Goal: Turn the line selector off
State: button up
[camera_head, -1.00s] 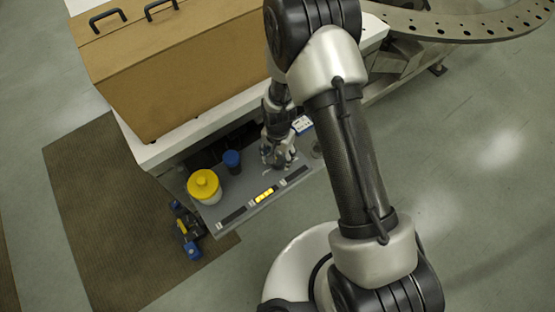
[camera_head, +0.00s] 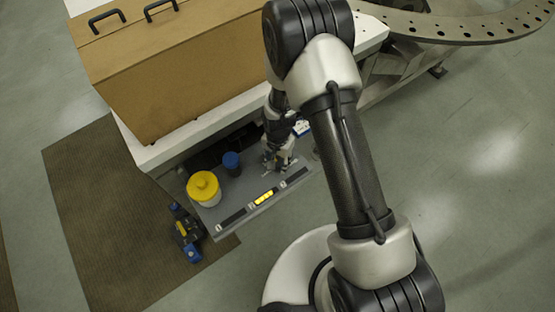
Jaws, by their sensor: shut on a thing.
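The grey turret plate (camera_head: 233,199) sticks out below the white bench edge. My gripper (camera_head: 279,163) is at the right part of this plate, pointing down, its fingers low at the surface. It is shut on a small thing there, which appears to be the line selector. The fingers cover it, so its shape and pointer direction cannot be made out. A label strip with a yellow middle block (camera_head: 264,197) runs along the plate's front edge.
A large yellow-topped knob (camera_head: 204,187) and a small blue-capped post (camera_head: 232,160) stand on the plate, left of my gripper. A blue, black and yellow tool (camera_head: 187,234) lies at the plate's left. A brown case (camera_head: 190,70) sits on the white bench.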

jog(key=c, duration=0.3)
jog(key=shift+n, duration=0.4)
jog(key=n+b, duration=0.1)
jog(key=n, duration=0.3)
jog(key=n+b, duration=0.1)
jog(key=n, duration=0.3)
jog(key=n+b, duration=0.1)
jog(key=n, duration=0.4)
jog(key=shift+d+n+b, duration=0.1)
jog(key=shift+n+b, duration=0.2)
jog(key=shift+n, duration=1.7)
jog(key=o, duration=1.1)
